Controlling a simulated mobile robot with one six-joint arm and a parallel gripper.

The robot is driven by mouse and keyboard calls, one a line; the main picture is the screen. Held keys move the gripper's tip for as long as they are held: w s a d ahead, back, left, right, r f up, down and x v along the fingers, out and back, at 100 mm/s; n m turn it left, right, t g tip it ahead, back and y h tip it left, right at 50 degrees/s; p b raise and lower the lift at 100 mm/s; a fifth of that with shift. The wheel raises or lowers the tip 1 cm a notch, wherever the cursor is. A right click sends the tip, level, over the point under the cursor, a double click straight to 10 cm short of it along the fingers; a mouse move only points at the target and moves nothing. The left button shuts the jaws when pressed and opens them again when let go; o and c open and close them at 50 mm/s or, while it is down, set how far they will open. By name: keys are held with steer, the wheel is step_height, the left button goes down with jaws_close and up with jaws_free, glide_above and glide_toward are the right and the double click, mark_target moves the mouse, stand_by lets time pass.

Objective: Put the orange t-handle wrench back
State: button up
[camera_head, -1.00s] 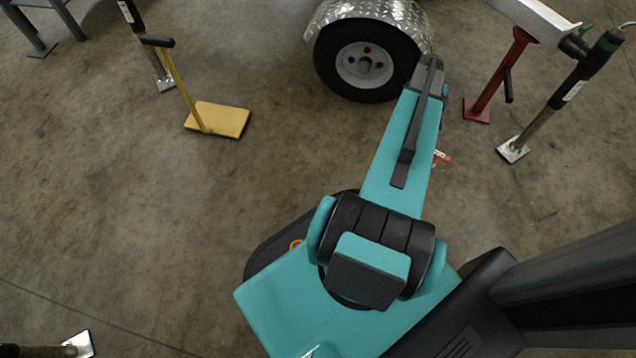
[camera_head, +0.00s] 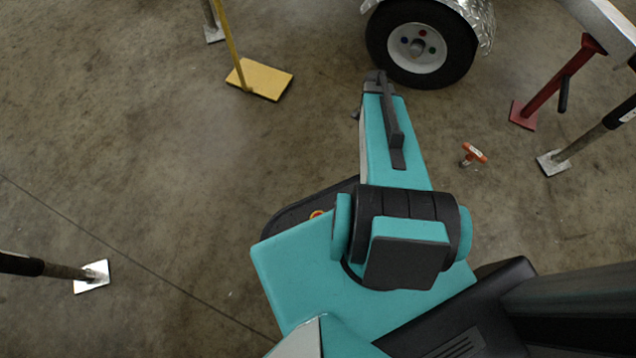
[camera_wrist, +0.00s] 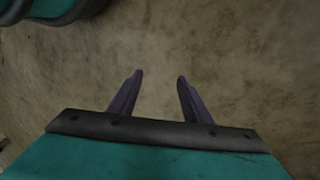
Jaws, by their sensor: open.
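The orange t-handle wrench (camera_head: 474,154) is on the concrete floor in the head view, to the right of my teal arm. Its orange crossbar carries a pale label, and a short metal shank shows below it. My gripper (camera_wrist: 158,76) shows in the wrist view with its two dark fingers spread apart. Nothing is between them, and only bare floor lies beyond. The wrench is not in the wrist view. In the head view my gripper cannot be made out behind the arm.
A trailer wheel (camera_head: 420,42) stands beyond my arm. A red stand (camera_head: 552,88) and a jack leg (camera_head: 578,146) are on the right. A yellow stand (camera_head: 262,80) is at the upper left, and another leg (camera_head: 70,272) at the lower left. The floor between is clear.

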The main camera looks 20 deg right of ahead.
steer(key=s+a+f+n, duration=0.1)
steer(key=a+n, duration=0.2)
steer(key=a, duration=0.2)
steer(key=a+f+n, duration=0.1)
steer(key=a+n, duration=0.2)
steer(key=a, duration=0.3)
steer(key=s+a+f+n, duration=0.1)
steer(key=a+n, duration=0.2)
steer(key=a, duration=0.2)
steer(key=shift+s+a+f, duration=0.25)
steer(key=shift+s+a, duration=0.05)
steer(key=s+a+n, duration=0.2)
steer(key=a, duration=0.1)
steer(key=s+a+f+n, duration=0.1)
steer(key=s+a+n, duration=0.1)
steer(key=a+n, duration=0.1)
steer(key=s+a+n+g, duration=0.1)
steer(key=s+a+n, duration=0.1)
steer(key=a, duration=0.3)
steer(key=shift+s+a+f+n, duration=0.1)
steer(key=shift+s+f+n, duration=0.3)
steer(key=shift+n, duration=0.2)
step_height(320, 180, up, 32)
steer(key=s+p, duration=0.1)
steer(key=p, duration=3)
steer(key=shift+g, duration=0.3)
steer(key=shift+f, duration=0.1)
steer(key=shift+c, duration=0.4)
